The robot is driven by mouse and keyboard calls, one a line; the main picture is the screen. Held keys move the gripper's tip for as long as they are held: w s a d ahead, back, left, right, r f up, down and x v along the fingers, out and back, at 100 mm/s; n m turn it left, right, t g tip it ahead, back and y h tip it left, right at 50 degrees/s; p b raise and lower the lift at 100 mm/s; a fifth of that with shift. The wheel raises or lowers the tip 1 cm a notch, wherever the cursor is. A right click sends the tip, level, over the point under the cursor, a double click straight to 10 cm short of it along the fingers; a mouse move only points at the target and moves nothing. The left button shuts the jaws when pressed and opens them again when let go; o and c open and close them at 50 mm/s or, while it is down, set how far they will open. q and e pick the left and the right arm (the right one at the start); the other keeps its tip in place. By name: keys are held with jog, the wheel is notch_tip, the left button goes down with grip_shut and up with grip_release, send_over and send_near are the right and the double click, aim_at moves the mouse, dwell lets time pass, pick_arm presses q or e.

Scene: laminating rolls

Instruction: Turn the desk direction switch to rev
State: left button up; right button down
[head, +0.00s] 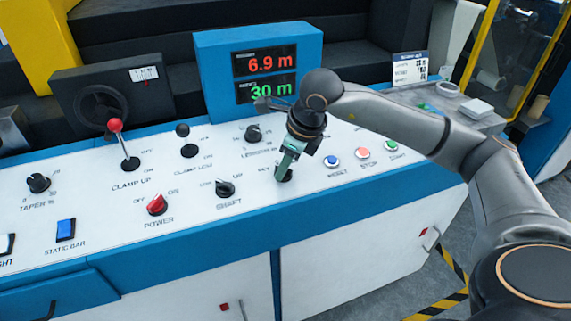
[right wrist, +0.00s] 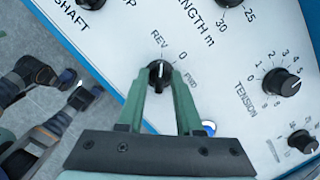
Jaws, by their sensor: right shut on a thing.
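The direction switch (right wrist: 159,70) is a small black knob with a white pointer line, on the white sloping panel. The labels REV, 0 and FWD surround it. In the right wrist view its pointer line appears to face the REV label. My right gripper (right wrist: 159,82) has its green fingers closed on both sides of this knob. In the head view the right gripper (head: 287,168) reaches down onto the switch (head: 284,177), which is partly hidden by the fingers. My left gripper is in neither view.
The black shaft knob (head: 225,188) and red power knob (head: 157,205) sit to the left. The length knob (head: 253,134) is close behind the gripper. Reset (head: 332,161), stop (head: 362,153) and start (head: 391,146) buttons lie to the right. A blue display box (head: 260,40) stands behind.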

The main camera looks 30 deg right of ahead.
jog(key=c, duration=0.9)
grip_release()
jog(key=shift+r, duration=0.1)
jog(key=a+v, duration=0.1)
jog(key=v, duration=1.1)
jog(key=shift+d+r, duration=0.2)
jog(key=shift+d, duration=0.25)
jog(key=shift+s, duration=0.1)
